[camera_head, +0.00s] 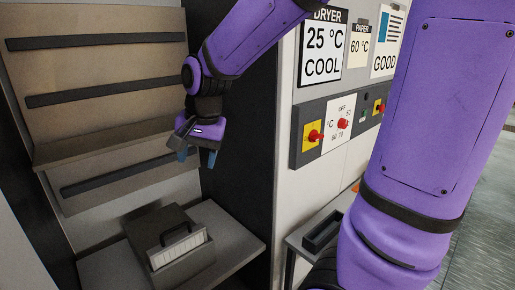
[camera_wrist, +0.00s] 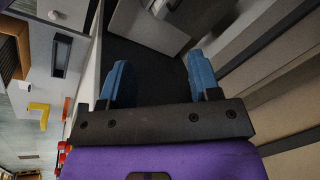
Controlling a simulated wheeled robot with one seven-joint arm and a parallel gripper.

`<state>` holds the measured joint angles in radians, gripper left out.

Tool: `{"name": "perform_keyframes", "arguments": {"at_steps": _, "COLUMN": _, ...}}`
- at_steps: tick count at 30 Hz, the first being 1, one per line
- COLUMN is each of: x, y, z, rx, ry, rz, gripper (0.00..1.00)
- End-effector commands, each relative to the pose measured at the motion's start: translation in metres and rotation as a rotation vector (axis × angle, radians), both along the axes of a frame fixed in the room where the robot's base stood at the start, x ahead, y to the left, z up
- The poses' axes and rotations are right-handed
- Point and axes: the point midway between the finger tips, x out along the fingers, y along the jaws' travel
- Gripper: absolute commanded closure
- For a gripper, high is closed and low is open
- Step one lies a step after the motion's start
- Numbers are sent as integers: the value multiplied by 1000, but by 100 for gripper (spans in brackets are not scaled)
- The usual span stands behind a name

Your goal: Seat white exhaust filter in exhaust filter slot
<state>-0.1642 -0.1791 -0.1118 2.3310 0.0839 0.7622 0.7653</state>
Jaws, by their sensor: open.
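The white exhaust filter (camera_head: 179,253) shows its pale pleated face and a dark arched handle in the head view. It sits in a dark grey box-shaped housing (camera_head: 150,222), which looks like the exhaust filter slot, on a low ledge. I cannot tell how deep it sits. My gripper (camera_head: 197,156) is above the filter and clear of it, pointing down. Its blue fingers are apart with nothing between them, as the wrist view (camera_wrist: 160,75) also shows.
A tan panel with dark horizontal slots (camera_head: 95,42) stands behind on the left. A control panel (camera_head: 340,122) with red knobs is on the wall to the right. A small dark tray (camera_head: 322,231) lies on a side shelf. Open space lies between my gripper and the ledge.

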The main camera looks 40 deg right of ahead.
Motion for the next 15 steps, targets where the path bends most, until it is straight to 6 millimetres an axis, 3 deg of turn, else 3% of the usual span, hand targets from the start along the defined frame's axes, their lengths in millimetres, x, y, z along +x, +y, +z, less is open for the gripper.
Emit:
{"name": "perform_keyframes", "arguments": {"at_steps": 6, "x": -61, "y": -13, "z": 39, "rx": -84, "ry": -115, "rz": 258, "gripper": 43}}
{"name": "perform_keyframes", "arguments": {"at_steps": 15, "x": -137, "y": -24, "z": 63, "rx": -253, "ry": -231, "rz": 574, "gripper": 43}}
